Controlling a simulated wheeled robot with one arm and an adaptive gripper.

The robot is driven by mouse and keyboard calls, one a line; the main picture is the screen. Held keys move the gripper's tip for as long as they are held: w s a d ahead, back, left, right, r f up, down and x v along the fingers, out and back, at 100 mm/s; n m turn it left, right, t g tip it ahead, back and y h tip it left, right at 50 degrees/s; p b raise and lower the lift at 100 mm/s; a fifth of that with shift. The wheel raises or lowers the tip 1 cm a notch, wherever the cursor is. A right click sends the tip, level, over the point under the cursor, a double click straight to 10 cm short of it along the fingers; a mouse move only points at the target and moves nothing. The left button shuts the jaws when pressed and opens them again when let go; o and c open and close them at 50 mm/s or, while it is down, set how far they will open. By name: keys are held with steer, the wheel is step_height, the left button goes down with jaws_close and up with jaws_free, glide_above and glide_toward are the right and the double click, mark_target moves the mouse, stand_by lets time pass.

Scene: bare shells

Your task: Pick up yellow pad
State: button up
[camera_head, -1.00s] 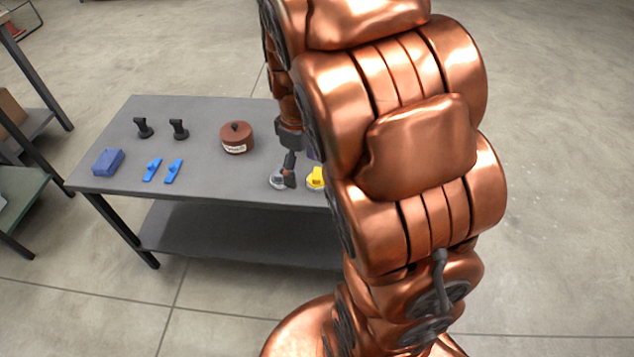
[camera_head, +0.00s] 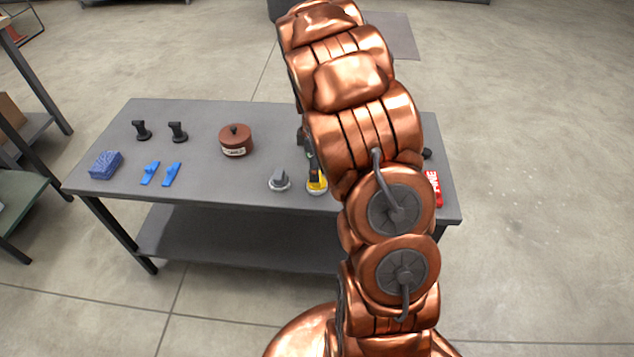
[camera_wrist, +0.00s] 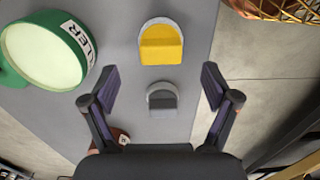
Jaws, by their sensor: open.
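The yellow pad (camera_wrist: 161,50), with a rounded grey rim, lies on the grey table (camera_wrist: 190,25) in the wrist view. In the head view, part of the yellow pad (camera_head: 317,187) shows beside my arm, at the table's front edge. A similar grey pad (camera_wrist: 162,99) lies near it and also shows in the head view (camera_head: 279,180). My gripper (camera_wrist: 161,74) is open and empty in the wrist view. The yellow pad appears ahead of its spread fingers, and the grey pad appears between them. In the head view my arm mostly hides the gripper.
A green round container (camera_wrist: 48,50) lies left of the yellow pad in the wrist view. A lidded brown pot (camera_head: 236,142), two black upright pieces, two blue pieces (camera_head: 171,174) and a blue block (camera_head: 106,165) are on the table. A red item (camera_head: 434,187) is right of my arm.

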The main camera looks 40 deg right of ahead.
steer(key=shift+s+d+f+p, duration=0.15)
steer(key=shift+f+p, duration=0.55)
steer(key=shift+f, duration=1.9)
steer(key=c, duration=1.3)
